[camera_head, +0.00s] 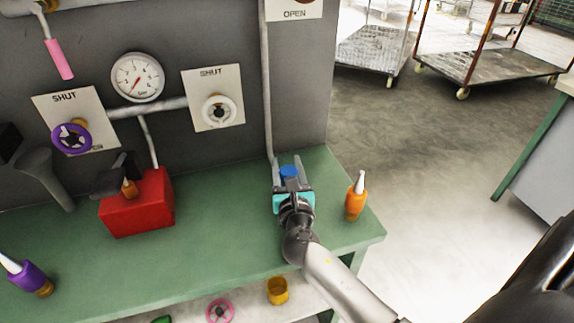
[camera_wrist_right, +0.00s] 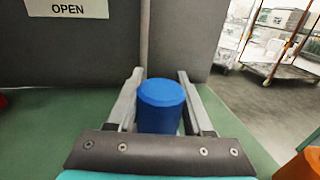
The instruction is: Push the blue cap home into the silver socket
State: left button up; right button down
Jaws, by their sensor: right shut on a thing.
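The blue cap (camera_wrist_right: 161,106) is a short, upright blue cylinder above the green bench, between the two fingers of my right gripper (camera_wrist_right: 160,90). In the head view the blue cap (camera_head: 289,172) shows at the fingertips of my right gripper (camera_head: 290,180), near the bench's back right corner. My right gripper is shut on the blue cap. The silver socket cannot be made out; the cap and gripper may hide it, and I cannot tell how the cap sits to it. I cannot make out my left gripper.
An orange bottle (camera_head: 355,200) with a white nozzle stands close right of my right gripper. A red box (camera_head: 139,212) and purple bottle (camera_head: 32,278) are on the left. A grey panel (camera_head: 225,62) rises behind the green bench (camera_head: 215,215). Mid-bench is clear.

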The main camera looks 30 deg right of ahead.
jog(key=shift+f+b, duration=0.65)
jog(key=shift+f, duration=0.1)
jog(key=shift+c, duration=1.1)
grip_release()
jog(key=v, duration=1.5)
jog(key=shift+s+r, duration=0.1)
